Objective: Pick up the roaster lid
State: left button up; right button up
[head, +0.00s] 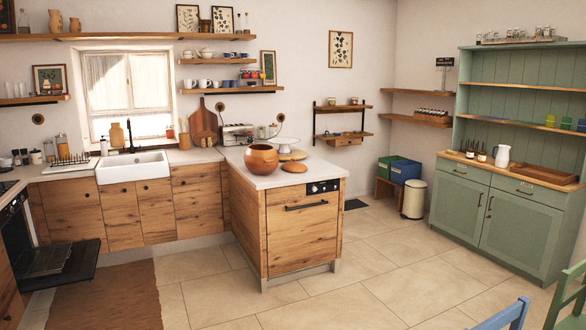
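No item here is clearly a roaster lid. A round brown clay-like pot (261,160) stands open-topped on the peninsula counter. A flat, round orange-brown disc (294,167) lies on the counter just right of the pot; it could be a lid, but I cannot tell. Another flat tan round (293,156) lies behind it, below a white stand. Neither of my grippers is in view.
The peninsula counter (318,179) has bare top toward its front right. The oven door (62,264) hangs open at the lower left. A blue chair (505,315) and a green chair (568,298) stand at lower right. The tiled floor (330,285) in the middle is clear.

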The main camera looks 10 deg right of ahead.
aim_at(294, 166)
jog(key=i+l+z, duration=0.15)
jog(key=i, duration=0.6)
jog(key=i+z, duration=0.2)
jog(key=i, duration=0.55)
jog(key=i+j+z, duration=0.15)
jog(key=i, duration=0.6)
jog(key=i+j+z, duration=0.15)
jog(key=i, duration=0.6)
jog(key=i+l+z, duration=0.2)
jog(key=i+z, duration=0.15)
jog(key=i, duration=0.45)
jog(key=i+z, duration=0.3)
jog(key=i, duration=0.55)
jog(key=i+u, duration=0.55)
jog(key=u, duration=0.3)
jog(key=i+l+u, duration=0.2)
jog(key=u, duration=0.2)
jog(key=i+l+u, duration=0.25)
jog(key=u, duration=0.15)
